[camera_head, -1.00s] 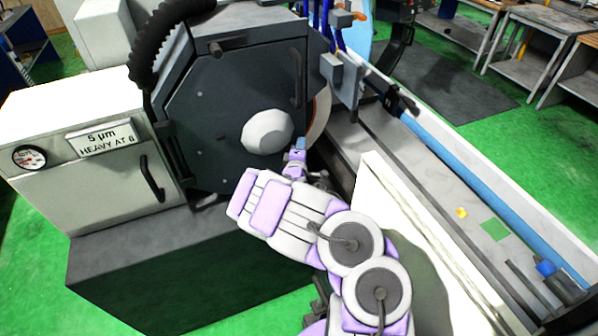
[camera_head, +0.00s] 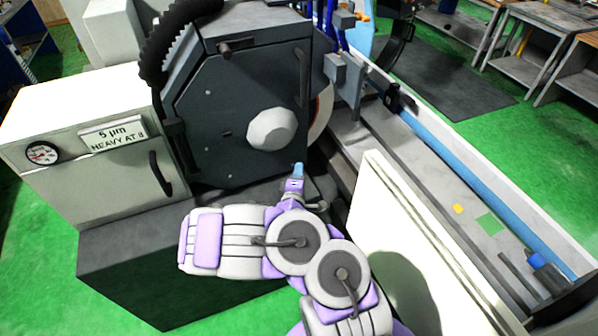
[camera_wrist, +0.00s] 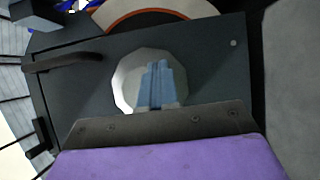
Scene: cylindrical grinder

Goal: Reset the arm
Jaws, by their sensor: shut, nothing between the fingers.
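My gripper (camera_head: 298,170) is at the end of my folded purple and white arm, in front of the dark grinder head cover. In the wrist view its blue fingers (camera_wrist: 158,85) are together with nothing between them. Behind them shows the pale round knob (camera_wrist: 128,80) on the dark cover. In the head view that knob (camera_head: 272,130) sits above and left of the fingertips, and the gripper appears apart from it.
The dark octagonal grinder cover (camera_head: 225,110) has a handle at its right. A cream cabinet (camera_head: 90,180) with a gauge stands at the left. A cream panel (camera_head: 410,220) stands close to the right of my arm, with the long machine bed (camera_head: 450,185) beyond it.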

